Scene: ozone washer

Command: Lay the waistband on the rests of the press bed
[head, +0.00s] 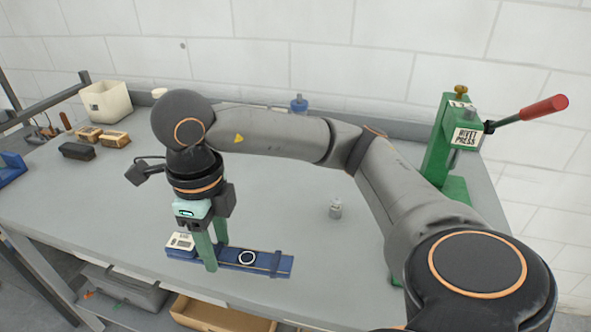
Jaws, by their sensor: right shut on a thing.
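The waistband, a blue strip (262,264), lies near the front edge of the bench in the head view. It has a white ring on it, dark loops across it and a white label at its left end. My right gripper (214,256) points down with its green fingers shut on the strip left of the ring. I cannot tell whether the strip is clear of the bench top. The green press (437,150) with a red-tipped lever stands at the right. My right forearm hides much of its lower part, so the bed and its rests are not clearly seen. My left gripper is out of view.
A small grey metal part (336,208) stands on the bench (290,205) between the strip and the press. A white bin (106,102), tan blocks (115,139) and a dark block (77,151) are at the left. A blue-capped item (299,103) stands at the back.

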